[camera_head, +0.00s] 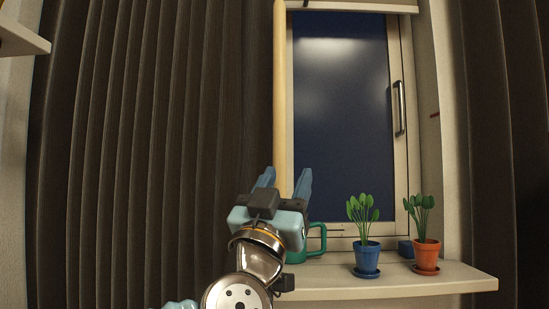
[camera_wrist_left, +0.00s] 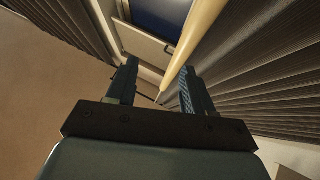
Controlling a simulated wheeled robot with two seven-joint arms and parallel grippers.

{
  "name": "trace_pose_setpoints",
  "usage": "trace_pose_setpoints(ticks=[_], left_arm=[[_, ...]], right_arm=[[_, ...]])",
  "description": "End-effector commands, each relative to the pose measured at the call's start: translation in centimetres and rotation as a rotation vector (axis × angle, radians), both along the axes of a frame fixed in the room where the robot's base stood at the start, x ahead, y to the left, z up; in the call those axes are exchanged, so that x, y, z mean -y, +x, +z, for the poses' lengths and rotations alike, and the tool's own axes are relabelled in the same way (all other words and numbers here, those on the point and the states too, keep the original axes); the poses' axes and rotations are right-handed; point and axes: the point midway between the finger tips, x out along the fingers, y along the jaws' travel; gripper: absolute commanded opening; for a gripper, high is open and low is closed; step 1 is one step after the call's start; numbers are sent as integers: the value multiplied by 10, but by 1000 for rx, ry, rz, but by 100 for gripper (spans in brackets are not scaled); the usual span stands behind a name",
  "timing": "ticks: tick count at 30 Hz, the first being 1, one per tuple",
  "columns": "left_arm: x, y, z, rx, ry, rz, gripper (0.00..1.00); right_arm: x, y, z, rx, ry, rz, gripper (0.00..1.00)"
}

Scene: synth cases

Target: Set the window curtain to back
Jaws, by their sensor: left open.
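A dark brown pleated curtain (camera_head: 160,130) hangs across the left side in the head view, and its right edge covers part of the window side. A second dark curtain (camera_head: 505,130) hangs at the far right. A pale wooden rod (camera_head: 280,90) stands upright along the left curtain's right edge. The window (camera_head: 340,110) shows dark blue glass. My left gripper (camera_head: 285,182) is open and in front of the rod's lower part. In the left wrist view, the rod (camera_wrist_left: 190,45) runs just beyond the open fingers (camera_wrist_left: 157,85), beside the pleated curtain (camera_wrist_left: 265,80). My right gripper is not in view.
A windowsill (camera_head: 400,281) juts out below the window. It holds a blue pot (camera_head: 367,257) and an orange pot (camera_head: 427,254) with plants. A shelf edge (camera_head: 25,40) shows at the upper left.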

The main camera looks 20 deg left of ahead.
Motion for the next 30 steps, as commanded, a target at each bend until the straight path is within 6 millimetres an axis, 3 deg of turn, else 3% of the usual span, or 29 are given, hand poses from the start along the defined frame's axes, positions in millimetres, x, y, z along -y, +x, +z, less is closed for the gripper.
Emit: trace_pose_setpoints(ticks=[1, 3, 7, 21, 30], left_arm=[[-11, -19, 19, 44, -24, 9, 52], [-23, -36, 37, 81, -45, 24, 52], [-32, -43, 54, 107, -62, 35, 52], [-28, 27, 124, 104, -59, 35, 52], [-28, 50, 145, 104, -59, 35, 52]], right_arm=[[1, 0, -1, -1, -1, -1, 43], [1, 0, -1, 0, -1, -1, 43], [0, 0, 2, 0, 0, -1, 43], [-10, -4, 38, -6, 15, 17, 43], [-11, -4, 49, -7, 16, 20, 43]])
